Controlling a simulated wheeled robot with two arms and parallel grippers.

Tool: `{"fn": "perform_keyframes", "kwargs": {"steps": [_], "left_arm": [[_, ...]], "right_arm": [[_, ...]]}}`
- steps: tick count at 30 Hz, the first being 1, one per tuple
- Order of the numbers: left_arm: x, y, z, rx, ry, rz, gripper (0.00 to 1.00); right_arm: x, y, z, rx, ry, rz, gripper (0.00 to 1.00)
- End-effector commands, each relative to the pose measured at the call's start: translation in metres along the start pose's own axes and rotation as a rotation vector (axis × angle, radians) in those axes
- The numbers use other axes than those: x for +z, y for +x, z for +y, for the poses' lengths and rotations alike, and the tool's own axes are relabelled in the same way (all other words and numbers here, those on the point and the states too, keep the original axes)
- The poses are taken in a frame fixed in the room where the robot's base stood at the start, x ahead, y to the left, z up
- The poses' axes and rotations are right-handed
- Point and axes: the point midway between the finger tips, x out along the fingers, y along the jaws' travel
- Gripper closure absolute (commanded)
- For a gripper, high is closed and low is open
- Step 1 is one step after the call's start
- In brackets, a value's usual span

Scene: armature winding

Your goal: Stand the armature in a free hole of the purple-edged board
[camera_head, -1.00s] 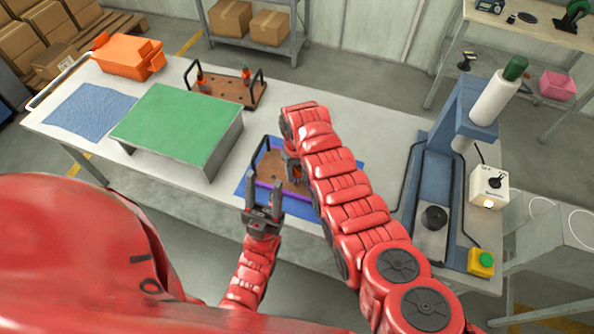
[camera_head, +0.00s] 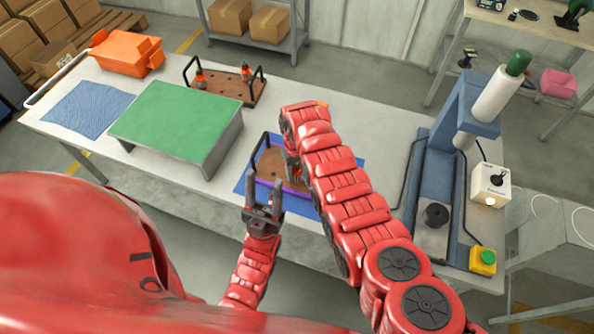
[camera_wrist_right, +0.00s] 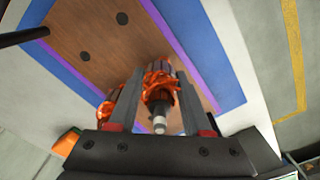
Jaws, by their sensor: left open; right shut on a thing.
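The purple-edged board (camera_head: 268,160) lies on a blue mat at the front of the table, partly hidden by my right arm. In the right wrist view its brown top (camera_wrist_right: 90,35) shows several dark holes and purple edges. My right gripper (camera_wrist_right: 157,92) is shut on an armature (camera_wrist_right: 160,92) with orange windings and a metal shaft, over the board. I cannot tell whether its lower end is in a hole. Another orange-wound armature (camera_wrist_right: 105,108) shows partly behind the left finger. My left gripper (camera_head: 264,187) is open and empty, in front of the board's near edge.
A second brown board (camera_head: 225,88) with black handles and two armatures stands at the back. A green-topped stand (camera_head: 175,122) is left of the purple-edged board. A blue press (camera_head: 440,165) stands at the right. An orange bin (camera_head: 127,53) sits at the far left.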

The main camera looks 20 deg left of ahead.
Motion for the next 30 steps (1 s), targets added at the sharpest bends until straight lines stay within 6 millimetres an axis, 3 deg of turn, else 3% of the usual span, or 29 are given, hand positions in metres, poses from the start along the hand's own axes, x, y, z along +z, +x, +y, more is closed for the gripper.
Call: {"fn": "perform_keyframes", "kwargs": {"steps": [24,25,30], "left_arm": [[0.0017,-0.0098,0.0005,0.000,0.000,0.000,0.50],[0.0017,-0.0098,0.0005,0.000,0.000,0.000,0.50],[0.0017,-0.0098,0.0005,0.000,0.000,0.000,0.50]], "right_arm": [[-0.0003,0.0105,0.0003,0.000,0.000,0.001,1.00],[-0.0003,0.0105,0.0003,0.000,0.000,0.001,0.46],[-0.0002,0.0106,0.0003,0.000,0.000,0.001,0.16]]}}
